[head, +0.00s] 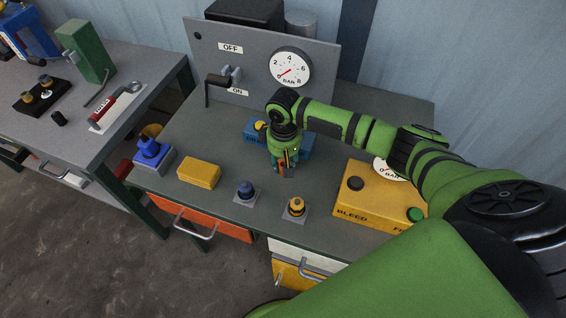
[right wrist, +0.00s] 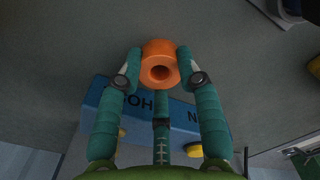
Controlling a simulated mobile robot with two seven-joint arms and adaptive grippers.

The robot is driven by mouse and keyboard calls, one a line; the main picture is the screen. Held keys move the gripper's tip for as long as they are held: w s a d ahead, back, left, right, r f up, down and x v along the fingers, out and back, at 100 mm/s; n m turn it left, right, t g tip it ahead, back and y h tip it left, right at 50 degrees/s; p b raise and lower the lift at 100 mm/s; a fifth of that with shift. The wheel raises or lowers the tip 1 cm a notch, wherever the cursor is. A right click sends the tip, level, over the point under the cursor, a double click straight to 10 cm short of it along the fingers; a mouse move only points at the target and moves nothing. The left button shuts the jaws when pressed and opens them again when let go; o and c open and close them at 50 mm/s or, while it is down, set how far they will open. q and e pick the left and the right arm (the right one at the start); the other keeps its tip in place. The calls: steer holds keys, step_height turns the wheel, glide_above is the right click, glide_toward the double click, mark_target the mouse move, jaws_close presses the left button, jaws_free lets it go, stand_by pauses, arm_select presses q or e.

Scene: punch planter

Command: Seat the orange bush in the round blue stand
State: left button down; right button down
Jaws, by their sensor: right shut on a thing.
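The orange bush (right wrist: 160,62) is a short ring with a dark hole, gripped between the teal fingers of my right gripper (right wrist: 160,70). In the head view my right gripper (head: 284,170) points down above the bench, behind the small stands, and the bush is mostly hidden by its fingers. The round blue stand (head: 246,188) is a dark blue post on a grey square plate, in front and to the left of the gripper, apart from it. I cannot tell the exact height of the bush above the bench. My left gripper is out of view.
A yellow stand (head: 296,205) is right of the blue one, and a yellow block (head: 199,173) left. A blue lettered box (right wrist: 180,112) is behind the gripper. A yellow bleed box (head: 368,208) stands right. A gauge panel (head: 262,75) rises at the back.

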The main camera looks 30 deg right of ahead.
steer(key=shift+r, duration=0.1)
step_height(320, 180, up, 4)
steer(key=shift+s+r+b, duration=0.1)
steer(key=shift+b, duration=0.4)
steer(key=s+r, duration=0.6)
steer(key=s, duration=0.5)
steer(key=shift+s+r+b, duration=0.25)
steer(key=shift+r+b, duration=0.1)
